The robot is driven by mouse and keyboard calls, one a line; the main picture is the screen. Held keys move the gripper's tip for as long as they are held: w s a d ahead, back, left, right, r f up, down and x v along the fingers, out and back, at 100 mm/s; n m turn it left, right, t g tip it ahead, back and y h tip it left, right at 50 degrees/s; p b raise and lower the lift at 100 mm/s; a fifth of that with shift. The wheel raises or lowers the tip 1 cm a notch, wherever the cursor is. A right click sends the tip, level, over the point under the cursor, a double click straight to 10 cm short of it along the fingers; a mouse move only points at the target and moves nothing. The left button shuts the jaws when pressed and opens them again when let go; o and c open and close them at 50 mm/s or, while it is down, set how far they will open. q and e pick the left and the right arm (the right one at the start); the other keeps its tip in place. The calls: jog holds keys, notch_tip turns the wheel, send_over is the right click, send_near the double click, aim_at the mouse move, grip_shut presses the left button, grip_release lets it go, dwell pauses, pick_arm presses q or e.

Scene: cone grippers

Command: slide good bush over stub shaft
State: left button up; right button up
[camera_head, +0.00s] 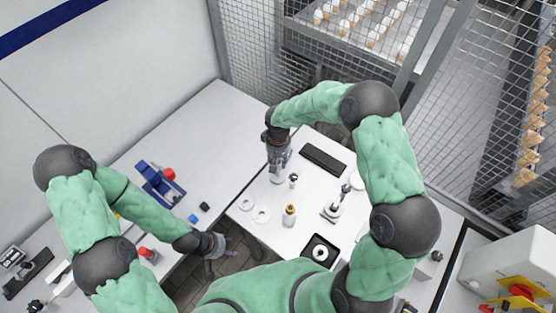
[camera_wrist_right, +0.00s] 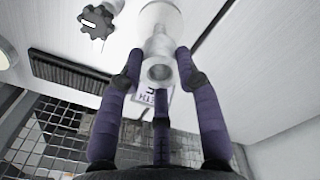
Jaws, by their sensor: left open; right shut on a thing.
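My right gripper (camera_head: 278,163) is at the back of the white table, pointing down. In the right wrist view its purple fingers (camera_wrist_right: 160,85) are closed around a pale, stepped round part (camera_wrist_right: 158,45) with an open bore facing the camera and a wider far end. I cannot tell whether this is the bush or the stub shaft. Two white rings (camera_head: 246,203) (camera_head: 262,215) lie flat on the table, and another white ring (camera_head: 320,253) lies in a black tray (camera_head: 334,244). My left gripper (camera_head: 213,250) is open and empty, low beside the table edge.
A black slotted strip (camera_head: 322,158) and a black star knob (camera_head: 293,178) are near the right gripper. A gold-topped bottle (camera_head: 289,215) and a metal fixture (camera_head: 333,210) stand forward of it. A blue stand (camera_head: 160,183) is on the left table. Wire mesh fencing (camera_head: 500,110) borders the right.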

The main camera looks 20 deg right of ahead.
jog(key=shift+f+b, duration=2.65)
jog(key=shift+f, duration=0.4)
jog(key=o, duration=1.2)
jog(key=shift+o, duration=0.2)
jog(key=shift+r, duration=0.1)
notch_tip(320, 180, up, 12)
